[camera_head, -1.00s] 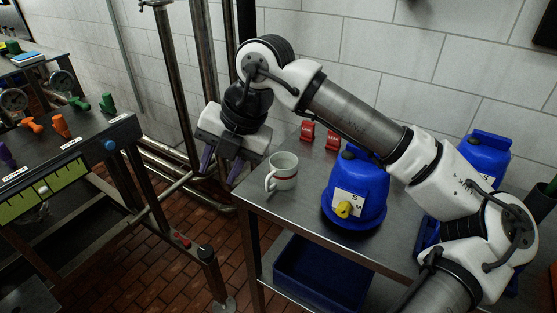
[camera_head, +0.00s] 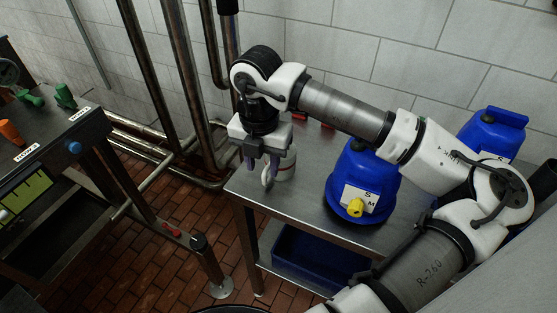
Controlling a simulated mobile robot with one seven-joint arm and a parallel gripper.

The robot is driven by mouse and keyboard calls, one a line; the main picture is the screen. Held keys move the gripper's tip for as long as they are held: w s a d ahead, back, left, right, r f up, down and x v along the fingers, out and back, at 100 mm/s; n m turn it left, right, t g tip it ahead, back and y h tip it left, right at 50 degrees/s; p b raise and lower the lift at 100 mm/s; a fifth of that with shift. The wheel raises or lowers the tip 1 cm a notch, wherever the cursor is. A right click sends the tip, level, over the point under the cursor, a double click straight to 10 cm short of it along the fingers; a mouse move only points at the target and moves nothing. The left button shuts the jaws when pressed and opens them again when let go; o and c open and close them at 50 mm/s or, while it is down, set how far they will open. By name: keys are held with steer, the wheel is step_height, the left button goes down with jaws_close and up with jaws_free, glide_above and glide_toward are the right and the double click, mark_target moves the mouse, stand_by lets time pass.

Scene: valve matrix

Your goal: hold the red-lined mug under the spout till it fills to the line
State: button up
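The white mug with a red line (camera_head: 286,166) stands upright on the steel table, its handle toward the lower left. My gripper (camera_head: 261,174) points down over the handle side of the mug, its purple fingers apart. It hides the mug's top and part of its left side. I cannot tell whether a finger touches the mug. A blue container (camera_head: 365,178) with a yellow spout (camera_head: 355,208) low on its front stands to the right of the mug. It bears a white label.
The steel table (camera_head: 300,207) has free room in front of the mug. A second blue container (camera_head: 490,135) stands behind at right, and my arm passes over the first one. Red objects show behind my gripper. A workbench (camera_head: 75,140) with coloured handles is at left.

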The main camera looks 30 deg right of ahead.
steer(key=shift+s+f+p, duration=0.15)
steer(key=shift+f+p, duration=0.35)
steer(key=shift+f, duration=0.95)
steer(key=shift+s+f+p, duration=0.1)
steer(key=shift+f+p, duration=0.4)
steer(key=shift+f, duration=0.9)
steer(key=shift+d, duration=0.1)
jaws_close()
